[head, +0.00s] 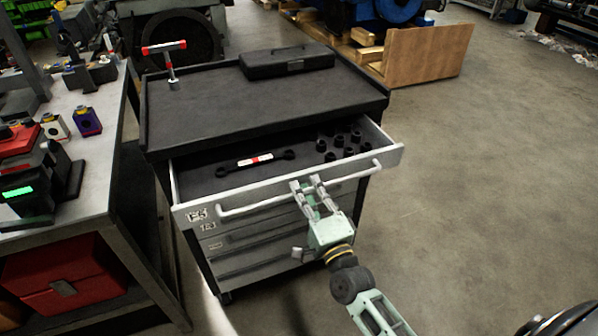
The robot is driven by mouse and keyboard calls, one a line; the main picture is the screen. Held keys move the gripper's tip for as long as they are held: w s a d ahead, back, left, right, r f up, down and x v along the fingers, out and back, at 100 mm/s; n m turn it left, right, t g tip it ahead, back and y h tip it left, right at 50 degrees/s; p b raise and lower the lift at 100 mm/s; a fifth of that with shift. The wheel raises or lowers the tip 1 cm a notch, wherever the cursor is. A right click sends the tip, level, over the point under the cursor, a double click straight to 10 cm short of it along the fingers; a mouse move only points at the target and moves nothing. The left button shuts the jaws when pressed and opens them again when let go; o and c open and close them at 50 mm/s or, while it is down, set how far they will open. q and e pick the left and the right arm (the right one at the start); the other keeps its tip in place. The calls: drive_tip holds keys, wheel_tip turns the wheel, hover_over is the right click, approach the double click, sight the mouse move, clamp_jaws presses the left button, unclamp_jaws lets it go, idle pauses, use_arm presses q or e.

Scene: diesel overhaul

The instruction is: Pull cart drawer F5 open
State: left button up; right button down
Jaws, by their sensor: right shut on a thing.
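The top drawer, marked F5 (197,214), stands pulled out of the dark tool cart (215,105). Its inside shows a wrench (255,160) with a red and white band and several black sockets (345,142). A light bar handle (255,205) runs along the drawer front. My right gripper (308,187) is shut on this handle near its middle, with the arm reaching in from the lower right. My left gripper is not in view.
A black case (287,62) and a red-banded T-handle tool (167,60) are on the cart top. A workbench (95,150) with a red box (65,280) below stands close on the left. The floor on the right is clear.

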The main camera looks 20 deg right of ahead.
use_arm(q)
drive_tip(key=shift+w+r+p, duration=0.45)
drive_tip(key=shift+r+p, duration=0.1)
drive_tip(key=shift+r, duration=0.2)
use_arm(e)
drive_tip(key=s, duration=0.7)
drive_tip(key=shift+s, duration=0.3)
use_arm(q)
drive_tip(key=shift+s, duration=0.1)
use_arm(e)
drive_tip(key=shift+d+f, duration=0.1)
drive_tip(key=c, duration=2.1)
unclamp_jaws()
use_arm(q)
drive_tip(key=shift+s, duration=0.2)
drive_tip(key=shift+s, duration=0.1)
use_arm(e)
drive_tip(key=s, duration=0.4)
drive_tip(key=s+f, duration=0.1)
drive_tip(key=s, duration=0.3)
drive_tip(key=s+f, duration=0.1)
drive_tip(key=s, duration=0.2)
drive_tip(key=shift+s+d+f, duration=0.1)
drive_tip(key=shift+s+d, duration=0.1)
drive_tip(key=shift+s, duration=0.2)
